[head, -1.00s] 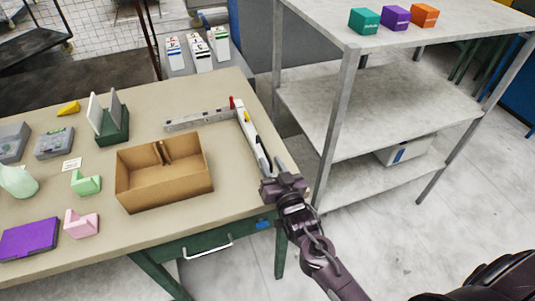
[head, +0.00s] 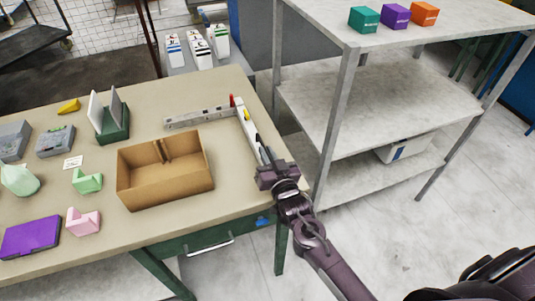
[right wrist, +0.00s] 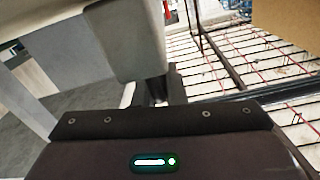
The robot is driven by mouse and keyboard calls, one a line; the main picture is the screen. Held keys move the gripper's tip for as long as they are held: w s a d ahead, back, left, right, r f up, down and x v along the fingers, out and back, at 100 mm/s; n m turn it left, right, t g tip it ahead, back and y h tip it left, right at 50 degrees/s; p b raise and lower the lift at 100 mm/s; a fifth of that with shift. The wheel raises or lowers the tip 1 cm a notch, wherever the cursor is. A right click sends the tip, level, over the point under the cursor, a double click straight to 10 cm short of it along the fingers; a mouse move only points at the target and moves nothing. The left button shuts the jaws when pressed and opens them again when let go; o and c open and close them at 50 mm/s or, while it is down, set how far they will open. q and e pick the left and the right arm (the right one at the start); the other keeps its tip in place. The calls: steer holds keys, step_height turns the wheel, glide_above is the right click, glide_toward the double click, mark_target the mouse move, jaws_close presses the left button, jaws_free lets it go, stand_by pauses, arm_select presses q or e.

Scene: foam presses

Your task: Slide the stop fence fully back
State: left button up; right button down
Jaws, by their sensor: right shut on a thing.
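A pale slide rail (head: 247,128) with a red tip at its far end and a yellow mark runs along the table's right edge. A grey metal bar (head: 198,117) with holes lies across the table from near the rail's far end. My right gripper (head: 267,158) is at the near end of the rail, shut on a part there that I take as the stop fence; the gripper mostly hides it. In the right wrist view a light grey block (right wrist: 125,38) stands just beyond the dark fingers (right wrist: 158,88). My left gripper is not in view.
An open cardboard box (head: 165,192) stands left of the rail on the table (head: 130,235). A green stand with upright plates (head: 112,122) and several small parts are farther left. A grey shelf unit (head: 360,110) stands close to the right of the table.

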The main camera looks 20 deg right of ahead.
steer(key=shift+w+d, duration=0.1)
steer(key=shift+d, duration=1.65)
steer(key=c, duration=1.5)
jaws_free()
steer(key=shift+d, duration=0.1)
